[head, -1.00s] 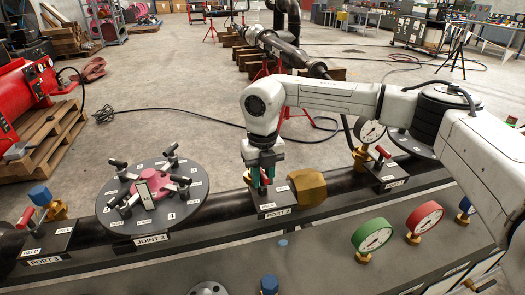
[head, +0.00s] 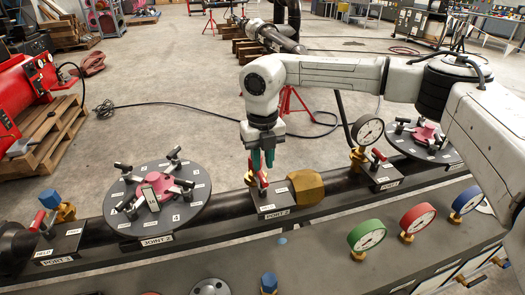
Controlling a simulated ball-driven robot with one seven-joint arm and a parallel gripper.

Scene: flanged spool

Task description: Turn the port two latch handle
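The port two latch handle (head: 262,181) is small and red. It stands on a dark plate labelled PORT 2 (head: 272,203), on the black pipe beside a large brass hex fitting (head: 306,187). My gripper (head: 263,170) points down directly over the handle, with its dark teal fingers at the handle's upper part. The fingers look close together, and the handle's top is partly hidden between or behind them. I cannot tell whether they grip it.
A flanged disc labelled JOINT 2 (head: 190,213) with several black clamps is to the left. PORT 3 (head: 60,245) with a red handle is farther left. A gauge (head: 368,130) and another red-handled port (head: 378,155) stand to the right. Coloured gauges (head: 367,235) line the front bench.

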